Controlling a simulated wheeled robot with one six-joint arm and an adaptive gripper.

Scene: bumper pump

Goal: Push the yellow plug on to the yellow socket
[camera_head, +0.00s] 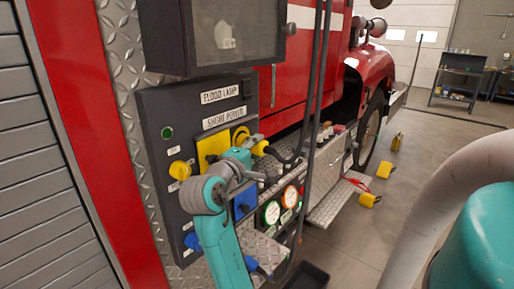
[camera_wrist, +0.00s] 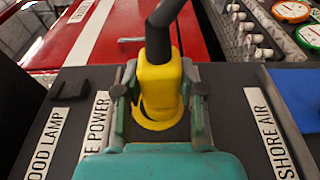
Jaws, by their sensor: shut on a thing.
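A yellow plug (camera_wrist: 160,85) with a thick black cable is between the two fingers of my gripper (camera_wrist: 160,95) in the wrist view. My gripper is shut on it. A yellow ring shows around the plug's lower end. In the head view the plug (camera_head: 259,148) sticks out to the right of my gripper (camera_head: 250,143), in front of the panel. The yellow socket (camera_head: 211,141) is a square plate under the "SHORE POWER" label, partly hidden by my arm. A yellow ring (camera_head: 240,134) shows just right of it. I cannot tell whether the plug is seated.
The dark panel (camera_head: 160,112) also carries a yellow knob (camera_head: 180,170), a blue socket (camera_head: 244,203) and round gauges (camera_head: 271,212). A dark box (camera_head: 225,38) juts out above. Black hoses (camera_head: 316,90) hang on the right. Yellow chocks (camera_head: 369,200) lie on the floor.

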